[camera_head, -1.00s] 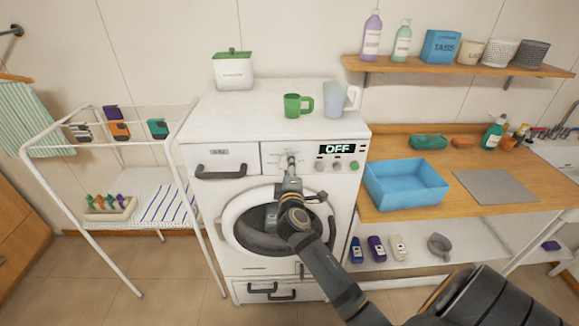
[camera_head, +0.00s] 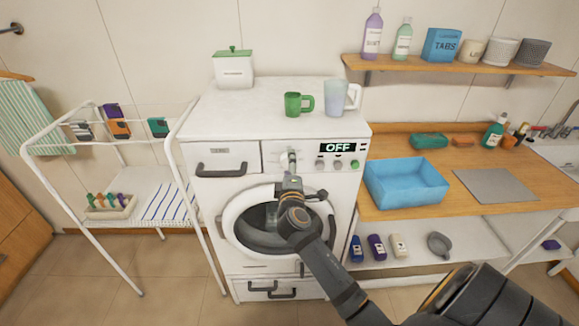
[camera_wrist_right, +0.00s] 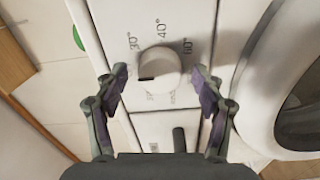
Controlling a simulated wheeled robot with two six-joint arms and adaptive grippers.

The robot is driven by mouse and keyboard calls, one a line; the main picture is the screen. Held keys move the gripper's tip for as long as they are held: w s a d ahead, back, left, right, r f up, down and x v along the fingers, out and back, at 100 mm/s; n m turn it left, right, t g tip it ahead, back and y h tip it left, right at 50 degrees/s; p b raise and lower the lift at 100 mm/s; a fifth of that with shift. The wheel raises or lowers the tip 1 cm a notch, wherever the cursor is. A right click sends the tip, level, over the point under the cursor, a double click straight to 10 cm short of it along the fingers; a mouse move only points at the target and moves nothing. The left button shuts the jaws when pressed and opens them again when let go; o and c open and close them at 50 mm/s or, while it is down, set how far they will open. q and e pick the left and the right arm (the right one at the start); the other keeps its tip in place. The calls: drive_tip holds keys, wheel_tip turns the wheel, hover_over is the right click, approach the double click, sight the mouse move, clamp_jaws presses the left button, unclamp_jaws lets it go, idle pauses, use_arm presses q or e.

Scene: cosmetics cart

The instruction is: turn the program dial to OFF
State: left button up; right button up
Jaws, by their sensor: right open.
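The washing machine (camera_head: 228,108) has a white program dial (camera_head: 284,158) on its front panel. Its display (camera_head: 336,148) reads OFF. In the right wrist view the dial (camera_wrist_right: 161,68) is a round white knob with a dark mark on its left edge. Printed marks, including 30°, 40° and 60°, surround it. My right gripper (camera_head: 291,158) is in front of the panel at the dial. Its two fingers (camera_wrist_right: 161,80) are spread either side of the knob, with gaps to both sides, and hold nothing. My left gripper is not in view.
The round door (camera_head: 270,222) is below the panel, partly behind my right arm. A green mug (camera_head: 292,105) and a pale cup (camera_head: 336,98) stand on the machine. A drying rack (camera_head: 48,185) is at left; a blue basin (camera_head: 405,184) sits on the right counter.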

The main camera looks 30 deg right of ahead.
drive_tip(key=v, duration=0.7)
drive_tip(key=shift+s, duration=0.2)
drive_tip(key=shift+a, duration=0.1)
